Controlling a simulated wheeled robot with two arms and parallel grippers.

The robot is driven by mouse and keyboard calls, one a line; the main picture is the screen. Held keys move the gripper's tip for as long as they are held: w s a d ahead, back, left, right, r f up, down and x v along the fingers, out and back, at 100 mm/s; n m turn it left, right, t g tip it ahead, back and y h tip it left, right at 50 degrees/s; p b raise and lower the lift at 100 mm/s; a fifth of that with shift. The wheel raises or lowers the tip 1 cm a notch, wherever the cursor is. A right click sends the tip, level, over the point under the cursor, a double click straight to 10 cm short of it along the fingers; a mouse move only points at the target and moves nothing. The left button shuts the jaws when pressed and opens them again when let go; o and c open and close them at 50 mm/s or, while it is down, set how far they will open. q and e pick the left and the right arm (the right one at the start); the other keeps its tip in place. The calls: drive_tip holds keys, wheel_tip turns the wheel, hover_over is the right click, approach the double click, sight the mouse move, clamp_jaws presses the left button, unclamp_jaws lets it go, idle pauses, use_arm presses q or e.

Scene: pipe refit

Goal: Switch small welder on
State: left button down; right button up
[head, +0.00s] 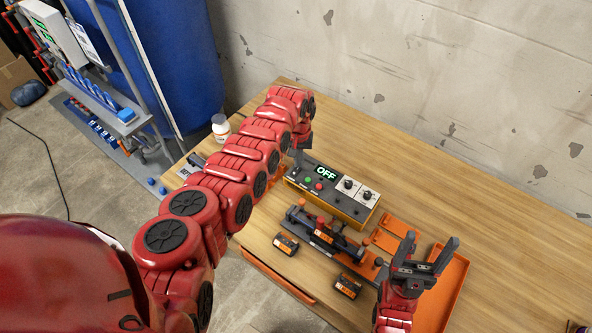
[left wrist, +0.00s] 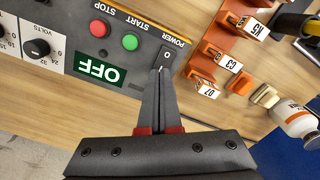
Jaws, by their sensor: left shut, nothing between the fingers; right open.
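The small welder (head: 335,192) is a yellow-and-dark control box on the wooden table, its display (head: 326,173) reading OFF. In the left wrist view the display (left wrist: 99,69) also reads OFF, upside down. That view shows a red STOP button (left wrist: 99,28), a green START button (left wrist: 130,42) and the POWER switch (left wrist: 166,54), marked 0. My left gripper (left wrist: 160,72) is shut and empty, its fingertips at the lower edge of the POWER switch; contact is unclear. In the head view it (head: 298,152) is partly hidden by my arm. My right gripper (head: 432,246) is open and empty.
A dark clamp fixture (head: 325,236) stands in front of the welder, with small labelled blocks (head: 286,243) nearby. An orange tray (head: 458,285) lies at right. An orange rack with tags (left wrist: 222,54) and a white bottle (left wrist: 299,122) are beside the welder.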

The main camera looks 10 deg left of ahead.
use_arm(q)
drive_tip(key=shift+f+b, duration=0.7)
drive_tip(key=shift+f, duration=0.1)
drive_tip(key=shift+s+r, duration=0.1)
drive_tip(key=shift+r+p, duration=0.95)
drive_tip(key=shift+p, duration=0.1)
drive_tip(key=shift+r+p, duration=1.9)
drive_tip(key=shift+r, duration=0.65)
drive_tip(key=shift+f, duration=0.1)
